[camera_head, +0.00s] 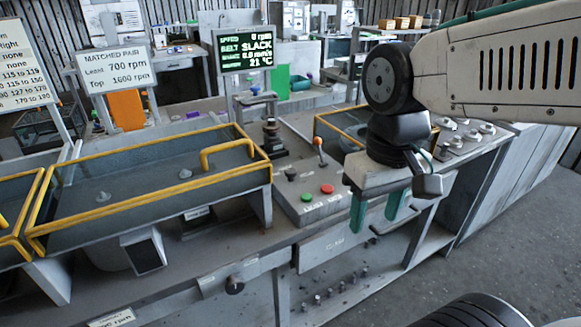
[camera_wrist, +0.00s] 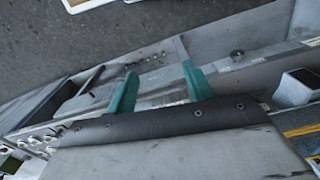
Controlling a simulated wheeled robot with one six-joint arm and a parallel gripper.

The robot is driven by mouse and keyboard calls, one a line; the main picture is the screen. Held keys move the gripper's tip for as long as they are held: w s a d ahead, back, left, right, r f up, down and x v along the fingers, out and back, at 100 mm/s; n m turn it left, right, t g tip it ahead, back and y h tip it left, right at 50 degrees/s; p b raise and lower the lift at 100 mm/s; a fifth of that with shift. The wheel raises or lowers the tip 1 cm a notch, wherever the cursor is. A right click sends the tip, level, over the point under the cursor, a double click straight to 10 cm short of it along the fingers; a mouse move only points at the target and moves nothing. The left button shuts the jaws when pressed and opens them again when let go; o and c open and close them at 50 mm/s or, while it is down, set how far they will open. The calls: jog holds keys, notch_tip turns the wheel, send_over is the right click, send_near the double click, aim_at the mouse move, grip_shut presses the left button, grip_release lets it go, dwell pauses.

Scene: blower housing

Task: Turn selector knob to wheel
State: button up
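My gripper (camera_head: 373,222) has two teal fingers spread apart with nothing between them. It hangs in front of the bench, right of the control panel (camera_head: 318,204); its fingers also show in the wrist view (camera_wrist: 159,72). A dark round knob (camera_head: 234,286) sits on a plate on the bench front, far left of and below my gripper. A small black knob (camera_head: 290,173) stands on the control panel by a red button (camera_head: 327,188) and a green button (camera_head: 307,197). The labels are too small to read, so I cannot tell which knob is the selector.
A lever with an orange ball (camera_head: 318,141) rises from the panel. A yellow-railed guard (camera_head: 150,170) covers the bench at left. A screen (camera_head: 245,50) reads belt "SLACK", 0 rpm. Several small pegs (camera_head: 329,293) line the lower shelf. The floor at right is clear.

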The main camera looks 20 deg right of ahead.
jog(key=w+f+n+g, duration=0.1)
jog(key=w+n, duration=0.4)
jog(key=w, duration=0.9)
jog(key=n, duration=1.3)
send_over(291, 170)
notch_tip(291, 170, down, 2)
jog(key=shift+s+t, duration=0.1)
jog(key=shift+t, duration=0.3)
jog(key=shift+n, duration=0.4)
jog(key=shift+f+n, duration=0.1)
jog(key=shift+n, duration=0.2)
jog(key=shift+f, duration=0.25)
notch_tip(291, 170, down, 7)
jog(key=shift+f, duration=0.1)
